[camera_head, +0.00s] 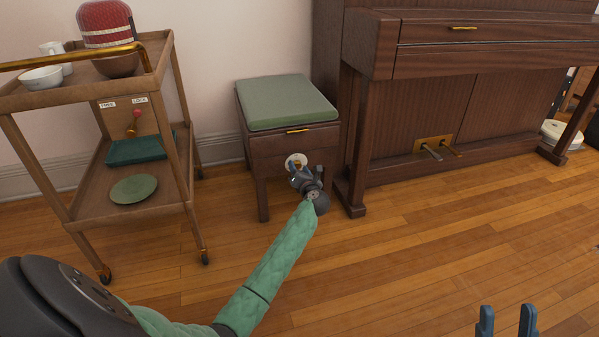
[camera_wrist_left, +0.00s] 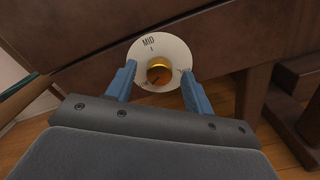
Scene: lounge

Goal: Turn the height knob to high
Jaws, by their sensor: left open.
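The height knob (camera_wrist_left: 158,72) is a round gold knob on a white dial plate (camera_wrist_left: 150,46) on the piano stool's front. The word MID shows at the plate's upper left. Lettering at its right edge is partly covered by a finger. A dark mark shows low on the knob, but I cannot tell its setting. In the head view the plate (camera_head: 293,159) is partly hidden by my left gripper (camera_head: 304,172). In the left wrist view my left gripper (camera_wrist_left: 158,70) is open, one blue finger either side of the knob. My right gripper (camera_head: 507,308) is open and empty at the lower right.
The stool (camera_head: 276,142) has a green cushion (camera_head: 285,102) and stands beside a dark wooden piano (camera_head: 485,89). A wooden trolley (camera_head: 84,208) with bowls and a green plate (camera_head: 134,188) stands at the left. The wooden floor in front is clear.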

